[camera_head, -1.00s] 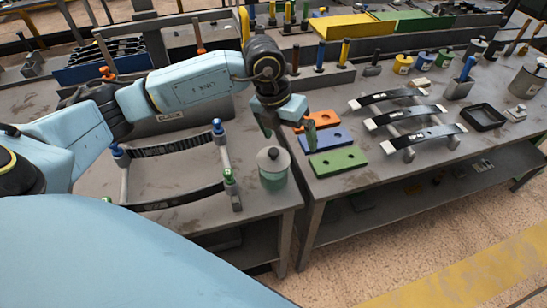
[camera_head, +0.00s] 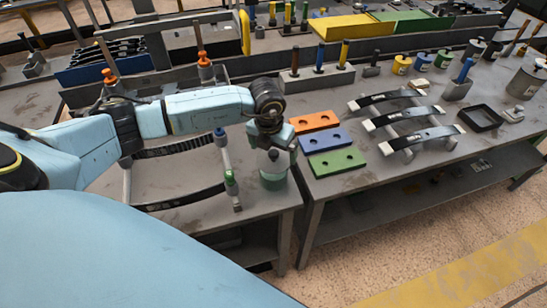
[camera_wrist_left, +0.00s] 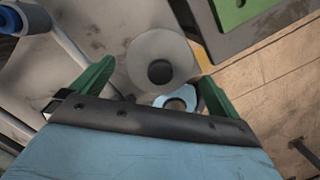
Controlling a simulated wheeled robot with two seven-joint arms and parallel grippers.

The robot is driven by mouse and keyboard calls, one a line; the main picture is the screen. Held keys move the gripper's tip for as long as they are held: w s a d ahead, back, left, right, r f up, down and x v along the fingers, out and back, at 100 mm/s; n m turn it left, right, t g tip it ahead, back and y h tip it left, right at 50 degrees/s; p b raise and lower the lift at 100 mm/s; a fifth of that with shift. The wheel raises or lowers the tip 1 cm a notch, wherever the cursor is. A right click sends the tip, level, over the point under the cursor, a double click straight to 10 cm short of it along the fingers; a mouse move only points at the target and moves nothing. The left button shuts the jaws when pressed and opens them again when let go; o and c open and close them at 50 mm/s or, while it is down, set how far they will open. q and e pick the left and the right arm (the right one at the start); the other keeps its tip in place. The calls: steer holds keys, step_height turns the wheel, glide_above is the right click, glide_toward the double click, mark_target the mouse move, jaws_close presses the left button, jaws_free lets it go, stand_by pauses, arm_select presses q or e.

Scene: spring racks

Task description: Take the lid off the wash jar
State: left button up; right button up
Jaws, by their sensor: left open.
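In the left wrist view the lid (camera_wrist_left: 142,48) is a grey disc with a dark round knob (camera_wrist_left: 160,72). My left gripper is open above the jar. Its two green fingers (camera_wrist_left: 155,80) stand apart with the knob between them in that view; whether they are level with it I cannot tell. My right gripper is not in view.
A rack with black straps (camera_head: 180,198) stands left of the jar. Orange, blue and green plates (camera_head: 338,160) lie on the table to the right. A gap separates the two tables just right of the jar.

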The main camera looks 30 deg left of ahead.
arm_select(q)
steer(key=shift+w+f, duration=0.2)
steer(key=shift+f, duration=0.95)
steer(key=c, duration=0.8)
